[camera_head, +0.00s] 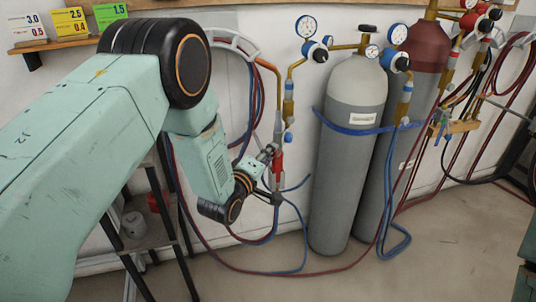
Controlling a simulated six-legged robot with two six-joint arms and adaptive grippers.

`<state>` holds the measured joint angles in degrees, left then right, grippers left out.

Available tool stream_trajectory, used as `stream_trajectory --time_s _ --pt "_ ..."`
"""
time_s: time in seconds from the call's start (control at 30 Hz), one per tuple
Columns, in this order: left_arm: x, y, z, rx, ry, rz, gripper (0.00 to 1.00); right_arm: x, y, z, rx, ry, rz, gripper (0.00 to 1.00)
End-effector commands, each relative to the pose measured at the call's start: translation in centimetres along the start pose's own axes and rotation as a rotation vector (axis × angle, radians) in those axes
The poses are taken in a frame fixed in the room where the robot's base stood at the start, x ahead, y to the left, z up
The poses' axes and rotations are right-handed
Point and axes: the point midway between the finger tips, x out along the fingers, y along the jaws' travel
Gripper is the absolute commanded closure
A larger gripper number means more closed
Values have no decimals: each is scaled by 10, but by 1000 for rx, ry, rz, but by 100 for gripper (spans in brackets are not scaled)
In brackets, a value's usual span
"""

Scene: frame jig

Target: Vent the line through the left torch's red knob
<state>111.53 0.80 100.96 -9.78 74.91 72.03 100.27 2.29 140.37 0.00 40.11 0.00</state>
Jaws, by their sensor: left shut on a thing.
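The left torch (279,120) hangs upright against the wall in the head view, with a brass neck at the top and hoses below. Its red knob (278,163) is low on the torch, partly hidden by my gripper. My left gripper (268,163) reaches it from the left and is shut on the red knob. The fingertips are small, so their exact contact is hard to see. My right gripper is not in view.
A grey gas cylinder (346,170) with gauges stands close right of the torch, strapped in blue, with a red-topped cylinder (424,52) behind it. Red and blue hoses (292,270) loop down to the floor. A dark-framed stand (152,238) is left of the gripper.

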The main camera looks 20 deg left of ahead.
Motion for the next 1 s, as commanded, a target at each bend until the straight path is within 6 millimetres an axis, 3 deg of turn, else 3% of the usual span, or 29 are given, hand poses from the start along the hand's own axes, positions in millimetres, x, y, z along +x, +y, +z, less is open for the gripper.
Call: stream_trajectory --time_s 0.33,0.37,0.6,1.0 --pt "0 -1 1 -1 -2 -1 100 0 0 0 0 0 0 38" --pt "0 -1 1 -1 -2 -1 73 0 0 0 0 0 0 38" --pt "0 0 0 0 -1 -1 53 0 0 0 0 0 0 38" --pt "-7 -1 0 0 -1 -2 53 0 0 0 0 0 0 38"
